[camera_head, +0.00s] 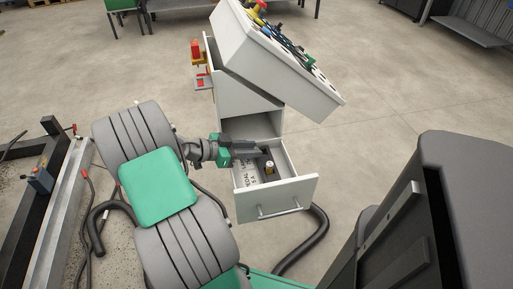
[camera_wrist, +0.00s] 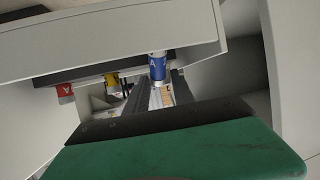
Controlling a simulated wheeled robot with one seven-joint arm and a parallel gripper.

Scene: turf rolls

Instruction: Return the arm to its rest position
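My arm stretches over an open drawer (camera_head: 297,188) of the white console in the head view. My gripper (camera_head: 266,153) is low over the drawer, close to a small dark and yellowish item (camera_head: 269,168) with a pale top. Whether it touches that item cannot be told. No item is clearly seen between the fingertips.
The console's sloped panel (camera_head: 275,55) with knobs rises behind the drawer. A red item (camera_wrist: 65,93) and a yellow item (camera_wrist: 111,79) show beyond the gripper. A metal frame (camera_head: 40,215) stands at left. Open floor (camera_head: 385,100) lies to the right.

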